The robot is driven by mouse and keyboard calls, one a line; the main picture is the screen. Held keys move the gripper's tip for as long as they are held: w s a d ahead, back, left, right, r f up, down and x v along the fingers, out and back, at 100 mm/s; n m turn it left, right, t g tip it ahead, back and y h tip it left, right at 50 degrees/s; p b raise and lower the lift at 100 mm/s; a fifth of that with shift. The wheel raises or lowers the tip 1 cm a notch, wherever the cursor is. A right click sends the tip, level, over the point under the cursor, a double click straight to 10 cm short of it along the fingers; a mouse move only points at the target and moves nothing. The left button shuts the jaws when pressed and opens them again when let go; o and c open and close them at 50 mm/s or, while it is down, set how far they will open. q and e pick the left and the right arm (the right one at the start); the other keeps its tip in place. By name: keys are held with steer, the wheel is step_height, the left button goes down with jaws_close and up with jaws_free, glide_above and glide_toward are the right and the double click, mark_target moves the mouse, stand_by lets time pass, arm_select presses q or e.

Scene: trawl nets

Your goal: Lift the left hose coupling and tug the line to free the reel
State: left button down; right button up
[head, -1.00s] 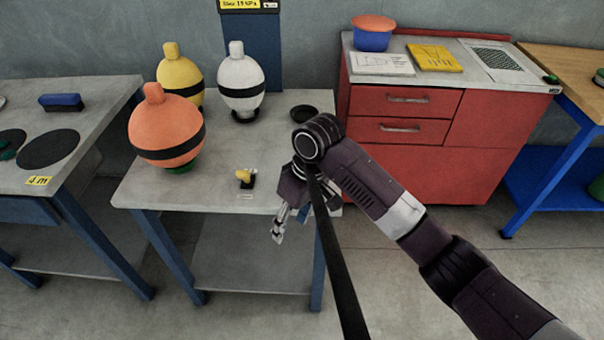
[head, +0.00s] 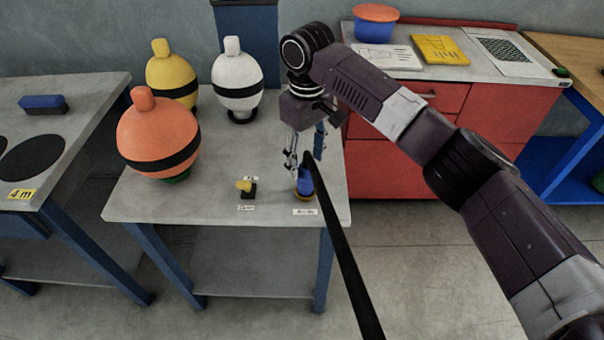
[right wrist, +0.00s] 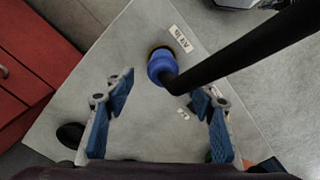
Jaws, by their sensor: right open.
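A blue hose coupling (head: 305,184) stands on the grey table (head: 225,217) near its front right corner, seated in a yellowish ring. A thick black hose (head: 342,254) runs from it toward the bottom of the head view. My right gripper (head: 304,150) hangs just above the coupling, pointing down. In the right wrist view, the coupling (right wrist: 161,65) shows beyond and between the open, blue-padded fingers, with nothing gripped. The hose (right wrist: 240,48) crosses to the upper right there. I cannot make out a reel. My left gripper is not in view.
A small yellow-topped fitting (head: 246,188) stands left of the coupling. Orange (head: 158,135), yellow (head: 172,70) and white (head: 238,78) buoys stand at the table's left and back. A red cabinet (head: 500,125) stands at right.

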mark_target(306, 180)
steer(key=shift+s+d+f, duration=0.2)
steer(key=shift+s+f, duration=0.25)
steer(key=shift+f, duration=0.35)
steer(key=f, duration=0.2)
steer(key=f+p, duration=0.1)
steer(key=f, duration=0.2)
steer(key=shift+w+a, duration=0.1)
steer(key=shift+a, duration=0.1)
jaws_close()
